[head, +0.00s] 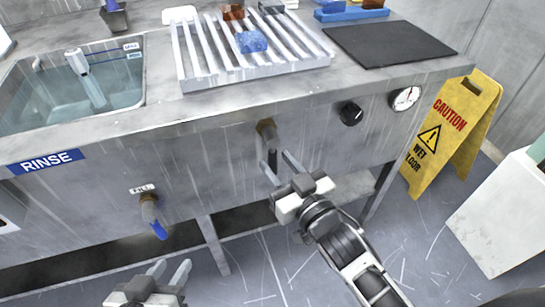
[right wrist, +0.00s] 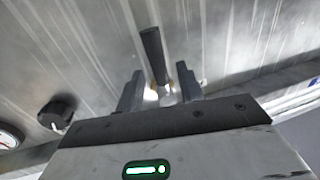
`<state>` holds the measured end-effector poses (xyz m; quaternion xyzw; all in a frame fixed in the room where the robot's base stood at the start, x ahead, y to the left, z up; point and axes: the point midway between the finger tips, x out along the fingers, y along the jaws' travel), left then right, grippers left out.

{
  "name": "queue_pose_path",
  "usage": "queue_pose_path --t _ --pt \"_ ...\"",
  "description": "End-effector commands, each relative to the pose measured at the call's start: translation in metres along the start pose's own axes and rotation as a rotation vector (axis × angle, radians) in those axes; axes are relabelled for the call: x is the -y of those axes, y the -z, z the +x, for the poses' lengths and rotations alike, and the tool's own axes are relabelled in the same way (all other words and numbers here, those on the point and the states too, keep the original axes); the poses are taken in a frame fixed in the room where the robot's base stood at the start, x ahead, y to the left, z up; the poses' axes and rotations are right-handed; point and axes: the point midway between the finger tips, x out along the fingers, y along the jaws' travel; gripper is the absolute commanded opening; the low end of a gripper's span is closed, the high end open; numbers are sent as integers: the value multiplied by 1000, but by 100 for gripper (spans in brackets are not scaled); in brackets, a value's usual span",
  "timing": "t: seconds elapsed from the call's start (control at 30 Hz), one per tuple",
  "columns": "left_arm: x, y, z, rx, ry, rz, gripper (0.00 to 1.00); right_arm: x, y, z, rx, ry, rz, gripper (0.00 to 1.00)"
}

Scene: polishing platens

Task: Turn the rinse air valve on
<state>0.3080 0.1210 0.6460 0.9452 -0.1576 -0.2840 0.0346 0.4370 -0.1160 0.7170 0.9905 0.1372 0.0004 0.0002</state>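A brass valve (head: 266,130) with a dark lever hanging down is on the front panel of the steel bench; I see no label on it. My right gripper (head: 282,166) is just below and in front of it, fingers apart. In the right wrist view the black lever (right wrist: 153,55) reaches down toward the gap between the open fingers of my right gripper (right wrist: 160,88). I cannot tell whether the fingers touch it. My left gripper (head: 169,269) is open and empty at the bottom of the head view, away from the bench.
A FILL valve (head: 150,212) with a blue lever is left on the panel, near a RINSE label (head: 47,162). A black knob (head: 351,113) and gauge (head: 405,98) are to the right. A yellow wet floor sign (head: 450,132) stands beside the bench.

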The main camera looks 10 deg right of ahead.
Motion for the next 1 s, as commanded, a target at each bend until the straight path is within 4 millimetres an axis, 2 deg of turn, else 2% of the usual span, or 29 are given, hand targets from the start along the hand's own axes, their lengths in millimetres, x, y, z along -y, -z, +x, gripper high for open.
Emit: queue_pose_path --t 0.1,0.2,0.57,0.67,0.7,1.0 --pt "0 -4 3 8 -3 0 36 0 0 17 -1 0 1 37" --pt "0 -4 5 9 -4 0 36 0 0 25 0 0 1 37" --pt "0 -3 7 8 -5 1 36 0 0 29 2 0 1 37" --pt "0 -3 7 8 -6 2 36 0 0 29 1 0 1 12" --pt "0 -3 7 8 -6 2 36 0 0 29 1 0 1 1" --pt "0 -1 5 5 -6 4 36 -1 0 33 4 2 -14 0"
